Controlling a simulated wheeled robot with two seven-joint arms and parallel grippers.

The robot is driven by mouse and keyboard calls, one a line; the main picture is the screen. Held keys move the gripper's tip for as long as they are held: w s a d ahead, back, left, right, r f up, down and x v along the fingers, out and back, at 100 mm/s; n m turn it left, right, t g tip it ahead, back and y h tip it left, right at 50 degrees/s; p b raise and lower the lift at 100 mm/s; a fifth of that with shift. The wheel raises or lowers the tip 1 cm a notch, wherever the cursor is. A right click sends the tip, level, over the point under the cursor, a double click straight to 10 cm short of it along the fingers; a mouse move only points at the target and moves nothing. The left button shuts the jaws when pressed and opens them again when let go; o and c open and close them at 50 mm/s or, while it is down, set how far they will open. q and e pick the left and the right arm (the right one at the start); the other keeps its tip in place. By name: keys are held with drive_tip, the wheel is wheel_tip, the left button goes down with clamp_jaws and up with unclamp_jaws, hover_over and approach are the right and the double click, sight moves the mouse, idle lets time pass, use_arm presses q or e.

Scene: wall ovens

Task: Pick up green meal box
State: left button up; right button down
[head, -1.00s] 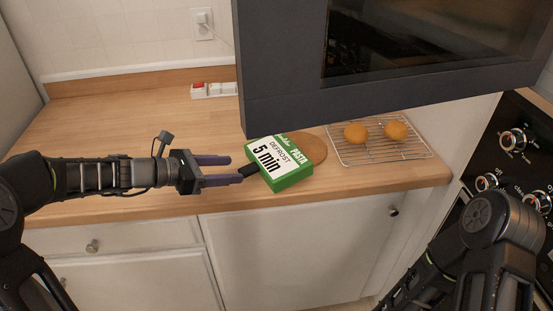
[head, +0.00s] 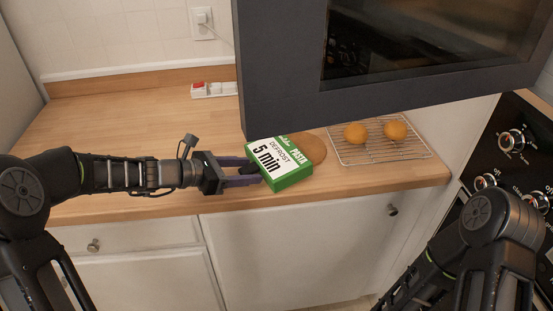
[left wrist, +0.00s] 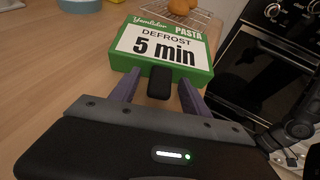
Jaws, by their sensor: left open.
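The green meal box (head: 292,178) with a white "PASTA DEFROST 5 min" label lies on the wooden counter near its front edge. It also shows in the left wrist view (left wrist: 160,45), straight ahead. A short black handle-like piece (left wrist: 159,82) sticks out from its near side. My left gripper (head: 254,170) is open at the box's left side, its purple fingers on either side of the black piece. In the left wrist view the fingertips (left wrist: 158,86) reach the box's near edge; I cannot tell whether they touch it. My right gripper is out of view.
A round brown board (head: 314,148) lies behind the box. A wire rack (head: 385,154) with two orange round items stands to the right. A dark oven unit (head: 290,95) hangs low above the back of the counter. The counter's left part is clear.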

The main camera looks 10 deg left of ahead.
use_arm(q)
drive_tip(key=shift+c, duration=0.5)
clamp_jaws()
drive_tip(key=shift+r, duration=0.1)
